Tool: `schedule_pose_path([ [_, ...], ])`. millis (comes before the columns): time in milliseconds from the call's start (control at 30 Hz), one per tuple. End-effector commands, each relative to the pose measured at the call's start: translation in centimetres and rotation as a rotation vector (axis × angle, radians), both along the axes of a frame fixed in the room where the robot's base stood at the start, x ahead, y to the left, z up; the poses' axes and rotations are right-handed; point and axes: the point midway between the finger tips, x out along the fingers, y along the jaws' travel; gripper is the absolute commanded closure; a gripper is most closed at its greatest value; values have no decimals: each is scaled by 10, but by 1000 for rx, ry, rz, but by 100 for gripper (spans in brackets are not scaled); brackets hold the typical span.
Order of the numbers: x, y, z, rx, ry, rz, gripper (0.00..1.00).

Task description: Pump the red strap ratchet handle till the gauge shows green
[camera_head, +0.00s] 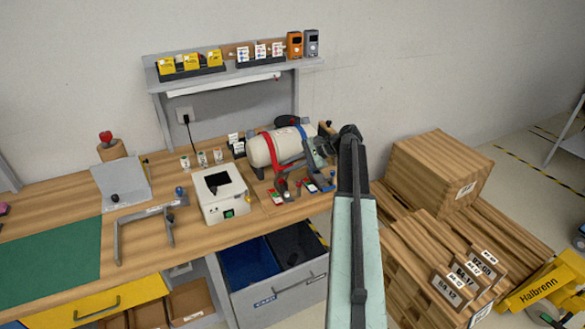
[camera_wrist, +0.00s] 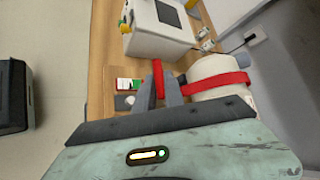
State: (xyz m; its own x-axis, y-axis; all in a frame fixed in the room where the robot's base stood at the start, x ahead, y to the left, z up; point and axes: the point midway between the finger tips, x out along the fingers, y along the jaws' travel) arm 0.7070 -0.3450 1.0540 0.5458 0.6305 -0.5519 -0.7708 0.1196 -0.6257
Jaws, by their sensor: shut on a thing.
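A pale cylinder (camera_head: 260,152) lies on the bench at its right end, with a red strap (camera_head: 270,146) and a blue strap (camera_head: 302,133) around it. In the wrist view the red strap (camera_wrist: 218,82) runs over the cylinder toward my gripper. My gripper (camera_wrist: 164,92) is shut on the red ratchet handle (camera_wrist: 158,76), which stands up between the fingers. A small green, white and red plate (camera_wrist: 129,84) lies beside the handle; I cannot read a gauge pointer. In the head view my gripper and the ratchet are small and partly merged.
A white box (camera_head: 220,194) with a dark opening stands left of the cylinder. A shelf (camera_head: 235,68) with yellow boxes and devices is behind. Wooden crates (camera_head: 436,168) fill the floor at right. Open bins (camera_head: 272,262) sit below the bench edge.

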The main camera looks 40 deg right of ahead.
Motion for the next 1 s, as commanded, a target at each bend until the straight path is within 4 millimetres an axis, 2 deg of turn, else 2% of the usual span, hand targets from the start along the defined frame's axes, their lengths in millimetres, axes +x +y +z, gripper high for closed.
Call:
schedule_pose_path([
  [600, 6, 2, 2, 0, -1, 4, 100],
  [633, 6, 3, 2, 1, -2, 5, 78],
  [1000, 4, 1, 4, 0, -1, 5, 78],
])
